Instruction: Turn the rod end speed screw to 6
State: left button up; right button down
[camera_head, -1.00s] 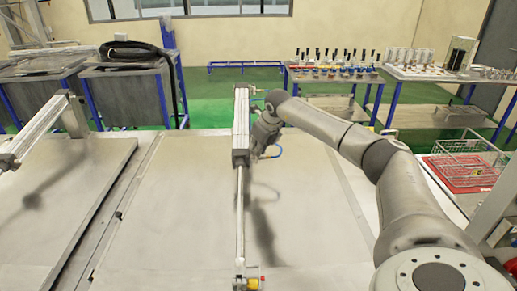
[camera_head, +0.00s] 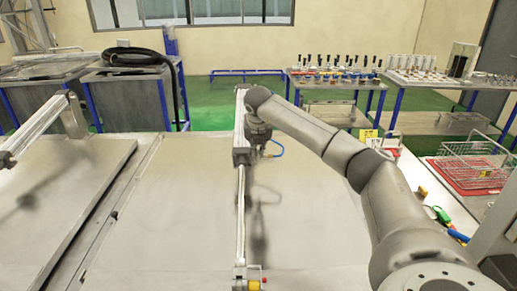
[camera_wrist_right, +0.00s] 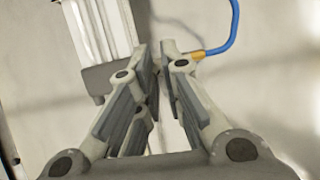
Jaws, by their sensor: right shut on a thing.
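A grey pneumatic cylinder (camera_head: 240,130) lies over the large metal lid (camera_head: 172,230), its thin rod (camera_head: 240,215) running toward the near edge. My right gripper (camera_head: 257,146) is at the rod end of the cylinder body, on its right side. In the right wrist view the cylinder (camera_wrist_right: 98,28) is at upper left. The right gripper's fingertips (camera_wrist_right: 160,52) are close together beside its end block, next to a blue air hose (camera_wrist_right: 232,30) with an orange fitting. The speed screw between the fingertips is hidden, and its number cannot be read. My left gripper is not in view.
A second lid (camera_head: 60,195) with its own cylinder (camera_head: 35,130) is at the left. Wire baskets (camera_head: 470,160) and a red tray (camera_head: 470,174) are at the right. Tables with small parts (camera_head: 335,76) stand at the back. The lid around the rod is mostly bare.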

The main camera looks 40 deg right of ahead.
jog(key=shift+r+m, duration=0.15)
jog(key=shift+m, duration=0.15)
jog(key=c, duration=1.5)
grip_release()
jog(key=shift+s+a+r, duration=0.1)
jog(key=shift+a+r, duration=0.1)
jog(key=shift+r, duration=0.1)
jog(key=v, duration=0.7)
jog(key=shift+r, duration=0.1)
